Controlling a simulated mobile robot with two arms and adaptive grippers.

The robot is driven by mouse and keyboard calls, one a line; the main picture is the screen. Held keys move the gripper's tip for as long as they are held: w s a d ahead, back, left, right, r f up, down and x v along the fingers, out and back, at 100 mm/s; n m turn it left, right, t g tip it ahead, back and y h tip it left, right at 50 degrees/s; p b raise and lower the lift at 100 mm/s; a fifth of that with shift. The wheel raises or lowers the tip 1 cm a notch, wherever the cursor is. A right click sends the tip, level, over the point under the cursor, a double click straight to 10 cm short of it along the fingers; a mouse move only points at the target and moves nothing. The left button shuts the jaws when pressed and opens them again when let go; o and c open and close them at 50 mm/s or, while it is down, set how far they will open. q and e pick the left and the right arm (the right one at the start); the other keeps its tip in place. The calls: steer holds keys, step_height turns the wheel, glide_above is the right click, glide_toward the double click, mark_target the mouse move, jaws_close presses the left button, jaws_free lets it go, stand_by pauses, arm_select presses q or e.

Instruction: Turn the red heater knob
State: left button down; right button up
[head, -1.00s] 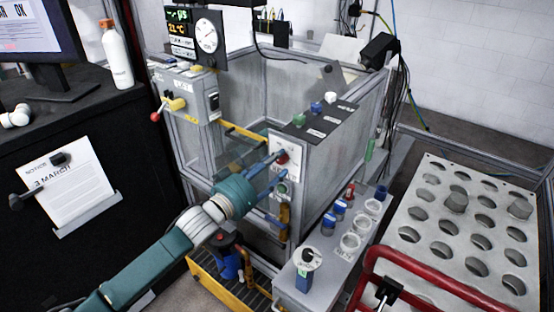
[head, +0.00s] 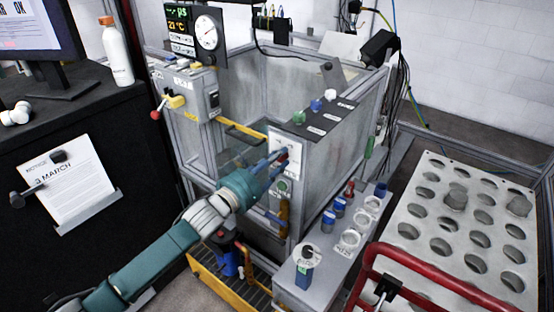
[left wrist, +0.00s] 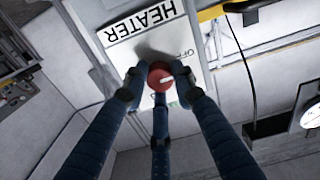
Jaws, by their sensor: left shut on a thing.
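The red heater knob (head: 284,153) is on a white plate on the front of the grey tank frame, in the middle of the head view. My left gripper (head: 279,164) reaches it from the lower left and partly hides it. In the left wrist view the red knob (left wrist: 160,77) shows a white pointer mark, and the white HEATER label (left wrist: 143,20) appears upside down beside it. The three dark blue fingers of my left gripper (left wrist: 160,86) are shut around the knob. My right gripper is not in view.
A green button (head: 282,187) sits just below the knob. A grey box with white rings and blue caps (head: 328,221) stands lower right. A red tubular rail (head: 375,262) and a perforated plate (head: 462,225) are at the right. A yellow-rimmed tray (head: 215,284) lies below.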

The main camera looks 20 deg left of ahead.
arm_select(q)
steer(key=shift+r, duration=0.1)
steer(key=m+p, duration=0.1)
steer(key=m, duration=1)
steer(key=shift+m, duration=0.4)
stand_by(0.3)
steer(key=c, duration=1.4)
jaws_free()
steer(key=shift+s, duration=0.1)
